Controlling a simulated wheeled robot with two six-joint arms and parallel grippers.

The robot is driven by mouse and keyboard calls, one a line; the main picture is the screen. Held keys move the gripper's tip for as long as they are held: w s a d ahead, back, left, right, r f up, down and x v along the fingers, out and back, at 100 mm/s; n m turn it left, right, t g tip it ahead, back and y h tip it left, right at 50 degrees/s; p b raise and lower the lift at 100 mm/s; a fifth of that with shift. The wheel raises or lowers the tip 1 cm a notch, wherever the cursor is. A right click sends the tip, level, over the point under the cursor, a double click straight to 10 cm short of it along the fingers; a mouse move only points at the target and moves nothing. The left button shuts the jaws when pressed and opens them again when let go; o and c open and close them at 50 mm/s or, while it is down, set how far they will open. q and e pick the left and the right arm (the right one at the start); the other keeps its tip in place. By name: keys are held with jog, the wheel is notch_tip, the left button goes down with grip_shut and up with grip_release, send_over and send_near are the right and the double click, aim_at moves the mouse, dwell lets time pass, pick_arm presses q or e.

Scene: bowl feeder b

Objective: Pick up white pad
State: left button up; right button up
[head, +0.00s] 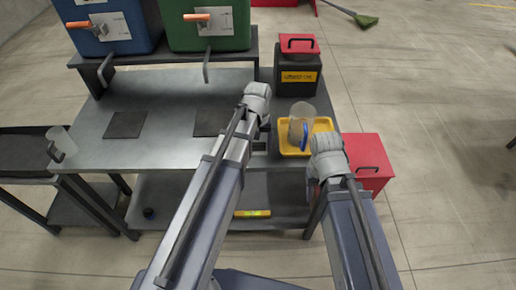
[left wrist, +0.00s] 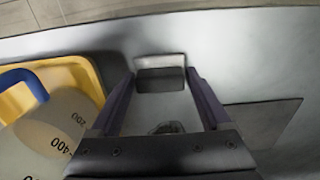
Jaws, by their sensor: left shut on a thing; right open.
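In the left wrist view, a small pad (left wrist: 160,60), pale along its upper part and dark in shade below, sits between the two fingers of my left gripper (left wrist: 160,76). The fingers touch its sides. In the head view my left gripper (head: 262,136) is low over the grey table, left of the yellow tray, and its wrist hides most of the pad. I cannot tell whether the pad is lifted off the table. My right gripper (head: 316,188) is open near the table's front right edge, mostly hidden by its own wrist.
A yellow tray (head: 322,124) holds a clear jug (head: 301,113) with a blue handle. Two dark mats (head: 126,124) lie on the table (head: 95,150). A black box with a red lid (head: 298,45) stands behind. Blue (head: 132,18) and green (head: 238,36) bins stand on a raised shelf.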

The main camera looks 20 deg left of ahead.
aim_at(258, 144)
pick_arm(q)
jog(key=c, duration=0.5)
jog(key=shift+r, duration=0.1)
notch_tip(258, 144, up, 10)
jog(key=p, duration=1)
